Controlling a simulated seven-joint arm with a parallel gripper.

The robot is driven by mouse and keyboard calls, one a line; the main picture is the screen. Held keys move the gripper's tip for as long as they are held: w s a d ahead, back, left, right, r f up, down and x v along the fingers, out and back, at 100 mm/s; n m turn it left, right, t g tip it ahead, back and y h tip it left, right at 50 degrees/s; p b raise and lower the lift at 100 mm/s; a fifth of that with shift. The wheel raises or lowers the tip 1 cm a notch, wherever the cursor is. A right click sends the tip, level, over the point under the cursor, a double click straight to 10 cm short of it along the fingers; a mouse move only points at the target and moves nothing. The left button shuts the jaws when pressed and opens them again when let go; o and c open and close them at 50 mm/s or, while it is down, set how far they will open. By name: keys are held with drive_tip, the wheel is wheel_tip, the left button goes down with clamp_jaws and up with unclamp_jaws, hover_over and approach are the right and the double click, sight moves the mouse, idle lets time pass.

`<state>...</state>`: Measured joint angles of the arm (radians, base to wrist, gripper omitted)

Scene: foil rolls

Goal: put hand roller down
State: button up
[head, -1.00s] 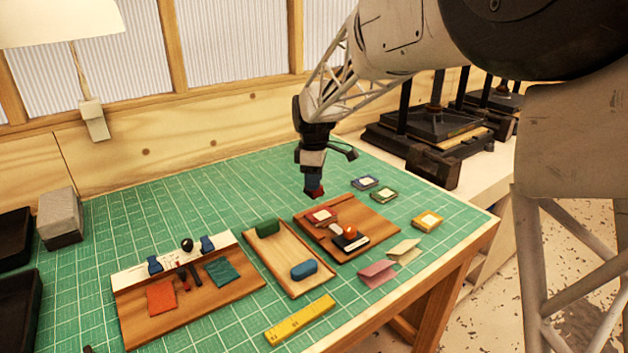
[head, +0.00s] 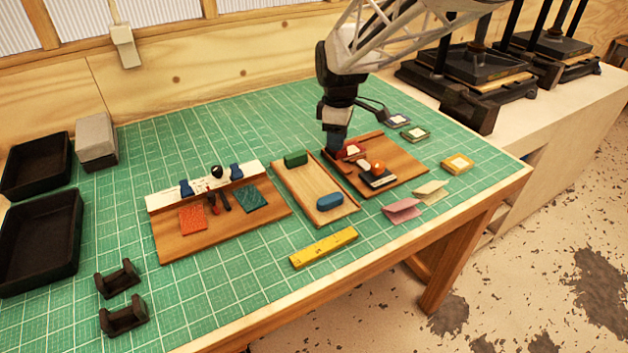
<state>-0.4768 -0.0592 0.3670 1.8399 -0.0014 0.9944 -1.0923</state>
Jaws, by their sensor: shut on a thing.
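My gripper (head: 336,144) points straight down at the back left corner of the right wooden board (head: 404,157). It is shut on the hand roller, which is small and mostly hidden at the fingertips. I cannot tell whether the roller touches the board. A red block with a pale top (head: 352,150) sits on that board just right of my fingertips. In front of it lies a black block with an orange knob (head: 378,174).
A wooden tray (head: 303,190) with a green roll (head: 296,158) and a blue roll (head: 330,201) stands left of the board. A yellow ruler (head: 323,248) lies in front. Two black cradles (head: 124,316) stand front left.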

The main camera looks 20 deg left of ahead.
drive_tip(key=s+d+f, duration=0.1)
drive_tip(key=s, duration=0.7)
drive_tip(key=s+d+f, duration=0.1)
drive_tip(key=s+f, duration=0.1)
drive_tip(key=s, duration=0.6)
drive_tip(key=shift+d+f, duration=0.3)
drive_tip(key=shift+d, duration=0.05)
drive_tip(key=shift+w, duration=0.15)
drive_tip(key=w+a, duration=0.2)
drive_tip(key=w, duration=0.2)
drive_tip(key=w+a+f, duration=0.1)
drive_tip(key=w+a, duration=0.2)
drive_tip(key=w, duration=0.2)
drive_tip(key=w+a, duration=0.3)
drive_tip(key=w, duration=0.1)
drive_tip(key=shift+w+a+f, duration=0.15)
drive_tip(key=shift+w+f, duration=0.1)
drive_tip(key=shift+w, duration=0.05)
drive_tip(key=shift+f, duration=1.75)
drive_tip(key=shift+f, duration=0.15)
drive_tip(key=o, duration=1)
drive_tip(key=shift+c, duration=0.2)
